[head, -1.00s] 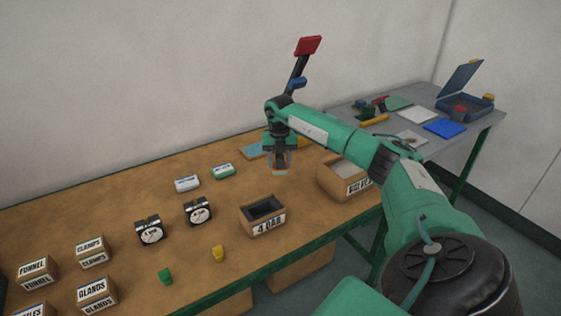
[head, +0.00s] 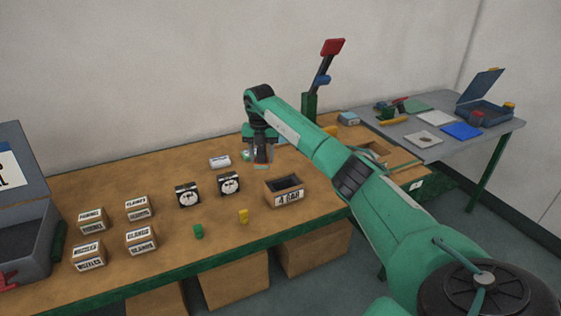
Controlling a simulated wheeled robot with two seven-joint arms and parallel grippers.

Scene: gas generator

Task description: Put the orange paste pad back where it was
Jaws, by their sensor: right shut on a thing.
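My right gripper (head: 262,161) points down above the back middle of the wooden bench. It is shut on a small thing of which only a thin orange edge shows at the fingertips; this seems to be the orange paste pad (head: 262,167). A white-grey pad (head: 220,162) lies on the bench to the left of the gripper. A green-and-white pad (head: 246,155) lies just behind the gripper and is partly hidden by it. Whether the held thing touches the bench, I cannot tell. My left gripper is not in view.
Two black gauges (head: 187,195) and an open box labelled 4 BAR (head: 285,191) stand in front. Small green (head: 198,231) and yellow (head: 243,216) pieces lie nearer. Several labelled boxes and a grey case (head: 28,240) are at left. A red-topped lever (head: 328,70) rises behind my arm.

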